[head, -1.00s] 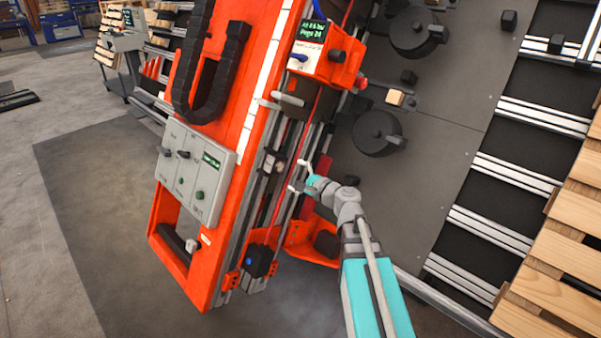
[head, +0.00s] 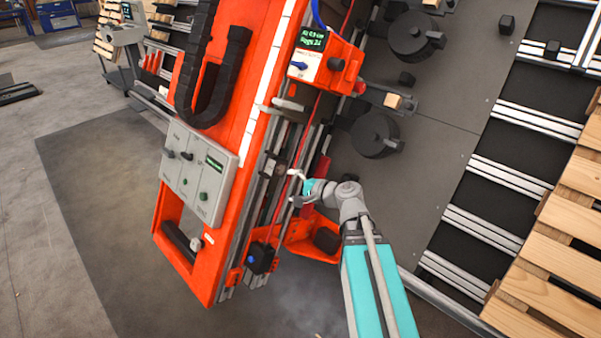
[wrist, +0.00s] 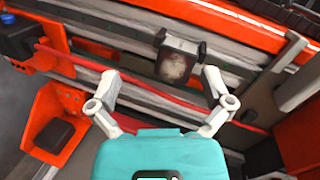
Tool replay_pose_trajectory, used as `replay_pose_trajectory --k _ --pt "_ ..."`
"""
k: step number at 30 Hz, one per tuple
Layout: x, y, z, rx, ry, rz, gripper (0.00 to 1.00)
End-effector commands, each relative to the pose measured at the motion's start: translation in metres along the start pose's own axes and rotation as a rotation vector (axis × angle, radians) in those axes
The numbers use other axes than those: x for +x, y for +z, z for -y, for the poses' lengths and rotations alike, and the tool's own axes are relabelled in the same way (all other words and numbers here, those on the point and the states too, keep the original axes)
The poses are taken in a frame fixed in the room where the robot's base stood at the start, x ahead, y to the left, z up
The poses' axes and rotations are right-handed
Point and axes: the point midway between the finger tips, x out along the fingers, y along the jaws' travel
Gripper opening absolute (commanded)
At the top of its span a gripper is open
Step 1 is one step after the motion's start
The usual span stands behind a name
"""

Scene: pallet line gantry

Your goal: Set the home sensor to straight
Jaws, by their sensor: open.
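A small dark block with a worn grey face (wrist: 175,68), which looks like the home sensor, sits on the grey rail of the orange gantry beam. It looks slightly turned against the rail, but I cannot tell its exact angle. It also shows small and dark in the head view (head: 276,167). My gripper (wrist: 160,75) is open and empty, its two pale fingers spread either side of the block's lower end and apart from it. In the head view my gripper (head: 295,186) is beside the rail, right of and below the block.
A red cable (wrist: 85,66) runs along the rail between the fingers. A black box with a blue button (head: 261,258) is at the rail's lower end. An orange bracket (head: 310,240) lies below my gripper. A grey control panel (head: 199,172) and an orange display box (head: 325,65) flank the rail.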

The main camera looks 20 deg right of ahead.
Motion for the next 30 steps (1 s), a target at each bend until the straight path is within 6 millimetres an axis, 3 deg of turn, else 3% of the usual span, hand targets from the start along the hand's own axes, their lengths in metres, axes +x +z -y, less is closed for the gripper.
replay_pose_trajectory --k 30 --pt "-0.01 0.06 0.011 -0.351 0.382 0.135 1.0"
